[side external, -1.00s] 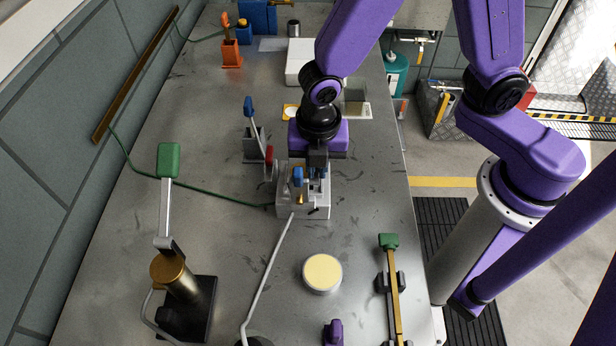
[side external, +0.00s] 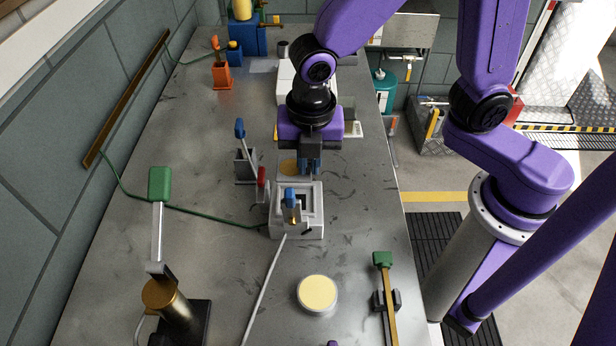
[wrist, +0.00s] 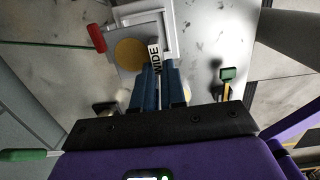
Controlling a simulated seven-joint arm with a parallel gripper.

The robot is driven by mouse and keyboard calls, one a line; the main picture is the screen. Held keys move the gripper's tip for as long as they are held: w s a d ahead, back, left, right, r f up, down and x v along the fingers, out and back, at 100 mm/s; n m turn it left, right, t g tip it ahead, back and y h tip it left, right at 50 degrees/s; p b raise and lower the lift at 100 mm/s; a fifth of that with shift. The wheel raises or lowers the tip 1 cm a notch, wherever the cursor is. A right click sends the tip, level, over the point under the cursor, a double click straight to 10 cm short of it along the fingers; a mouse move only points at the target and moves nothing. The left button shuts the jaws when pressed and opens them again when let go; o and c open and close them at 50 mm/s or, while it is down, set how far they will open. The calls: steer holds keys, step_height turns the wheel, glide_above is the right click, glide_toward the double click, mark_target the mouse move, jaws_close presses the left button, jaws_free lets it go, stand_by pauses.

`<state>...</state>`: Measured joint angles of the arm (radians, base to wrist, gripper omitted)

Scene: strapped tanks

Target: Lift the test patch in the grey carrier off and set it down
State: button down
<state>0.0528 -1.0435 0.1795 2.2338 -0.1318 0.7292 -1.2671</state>
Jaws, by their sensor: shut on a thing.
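The grey carrier (side external: 312,230) stands mid-bench in the side view, with an empty-looking square recess on top. A blue-tipped lever (side external: 290,198) stands at its near side, and a red handle (side external: 262,178) is at its left. My gripper (side external: 309,170) is just behind and above the carrier, shut on the test patch. The patch shows as a tan disc (side external: 290,167) beside the fingers. In the wrist view its gold disc (wrist: 131,53) and a white "WIDE" label (wrist: 155,58) show beyond the fingertips (wrist: 160,70). The patch appears clear of the carrier; the fingers hide part of it.
A blue-tipped upright lever (side external: 240,130) stands left of the carrier. A round cream-topped thing (side external: 317,292) is in front, and a green-ended brass bar (side external: 387,300) is at front right. A green-headed lever (side external: 159,185) stands front left. The bench between them is mostly clear.

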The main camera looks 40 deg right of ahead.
mark_target(307, 175)
step_height(307, 175, up, 8)
steer(key=w+d+m+t, duration=0.1)
steer(key=w+d+m, duration=0.3)
steer(key=w, duration=0.9)
steer(key=w+d+m, duration=0.1)
steer(key=w+d, duration=0.5)
steer(key=w, duration=0.7)
steer(key=w+d+m, duration=0.1)
steer(key=w+d, duration=0.3)
steer(key=d, duration=0.4)
steer(key=w+d+m+t, duration=0.15)
steer(key=w+d, duration=0.25)
steer(key=d, duration=0.4)
steer(key=w+d+m, duration=0.2)
steer(key=w+d, duration=0.1)
steer(key=d, duration=0.4)
steer(key=shift+w+f, duration=0.1)
steer(key=shift+f, duration=9)
